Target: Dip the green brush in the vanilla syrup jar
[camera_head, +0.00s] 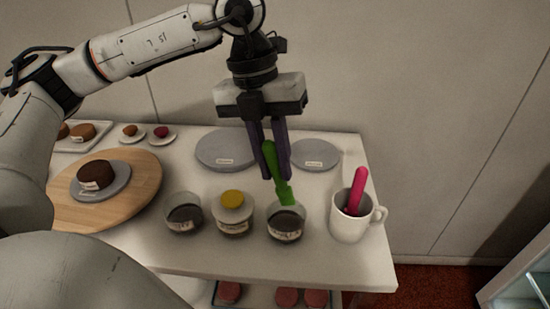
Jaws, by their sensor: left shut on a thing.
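My left gripper (272,175) points down over the table and is shut on the green brush (271,160). The green brush hangs tilted, and its lower end (286,196) is at the mouth of an open labelled jar (284,226) with dark contents. I cannot tell whether the tip touches the contents. Another open jar with dark contents (184,218) stands at the left. A jar with a yellow lid (233,222) stands between the two. The labels are too small to read, so I cannot tell which is vanilla syrup. My right gripper is not in view.
A white mug (349,227) holding a pink-handled tool (357,187) stands right of the jars. Two grey discs (227,148) lie behind. A wooden turntable (140,190) bears a dark cake (96,174) on a plate. Small plates with cakes are at the back left.

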